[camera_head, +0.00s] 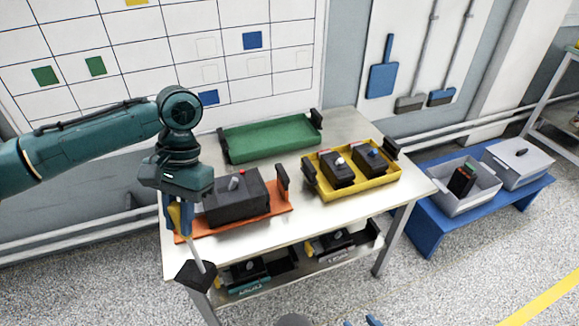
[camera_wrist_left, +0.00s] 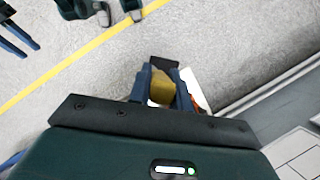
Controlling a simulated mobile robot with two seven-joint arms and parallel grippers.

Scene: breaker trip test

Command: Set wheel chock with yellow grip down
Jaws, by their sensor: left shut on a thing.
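The wheel chock (camera_head: 196,275) is a black block on a pale rod with a yellow grip (camera_head: 174,216). My left gripper (camera_head: 181,228) is shut on the yellow grip, and the black block hangs below it, tilted, in front of the table's left front corner. In the left wrist view the yellow grip (camera_wrist_left: 160,88) sits between the blue fingers, with a black part of the chock (camera_wrist_left: 163,63) beyond. My right gripper (camera_head: 361,322) shows only its blue fingertips at the bottom edge, standing apart with nothing seen between them.
The table (camera_head: 310,220) carries an orange tray (camera_head: 282,205) with a black device, a green tray (camera_head: 270,140) and a yellow tray (camera_head: 375,190) with two devices. More devices stand on its lower shelf. A blue bench (camera_head: 432,232) with grey boxes is right. Front floor is mostly clear.

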